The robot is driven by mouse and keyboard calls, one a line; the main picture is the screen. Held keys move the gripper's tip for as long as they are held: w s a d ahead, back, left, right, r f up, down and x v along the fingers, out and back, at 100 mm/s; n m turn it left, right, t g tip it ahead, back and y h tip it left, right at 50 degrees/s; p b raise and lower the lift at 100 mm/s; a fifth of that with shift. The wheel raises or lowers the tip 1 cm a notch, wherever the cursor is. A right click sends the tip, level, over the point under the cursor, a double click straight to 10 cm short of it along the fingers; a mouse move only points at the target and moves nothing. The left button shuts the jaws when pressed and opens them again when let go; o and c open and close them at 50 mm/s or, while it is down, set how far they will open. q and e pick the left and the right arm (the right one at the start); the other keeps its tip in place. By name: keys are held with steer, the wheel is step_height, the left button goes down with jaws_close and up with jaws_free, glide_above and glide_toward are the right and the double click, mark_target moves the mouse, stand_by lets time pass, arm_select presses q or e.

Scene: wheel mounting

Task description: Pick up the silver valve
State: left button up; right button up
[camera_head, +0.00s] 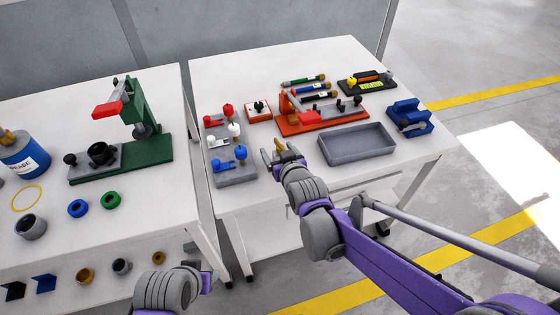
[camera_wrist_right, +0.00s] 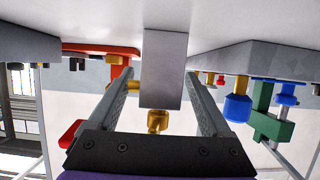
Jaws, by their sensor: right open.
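A pale grey block with a brass fitting, which looks like the silver valve (camera_wrist_right: 164,70), stands on the white table in the right wrist view. My right gripper (camera_wrist_right: 157,78) is open, with one finger on each side of the block. A gap shows at the left finger; contact at the right one is unclear. In the head view my right gripper (camera_head: 273,155) is over the table's front part, and its hand mostly hides the valve; a brass bit (camera_head: 280,144) shows beside the fingers.
Grey stands with red, white and blue valves (camera_head: 229,165) are just left of the gripper. A grey tray (camera_head: 356,151) is to the right and a red fixture (camera_head: 290,124) behind. The left table holds a green press (camera_head: 150,148) and several rings.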

steer(key=shift+w+a+f, duration=0.15)
steer(key=shift+w+a, duration=0.05)
steer(key=shift+w, duration=0.2)
jaws_close()
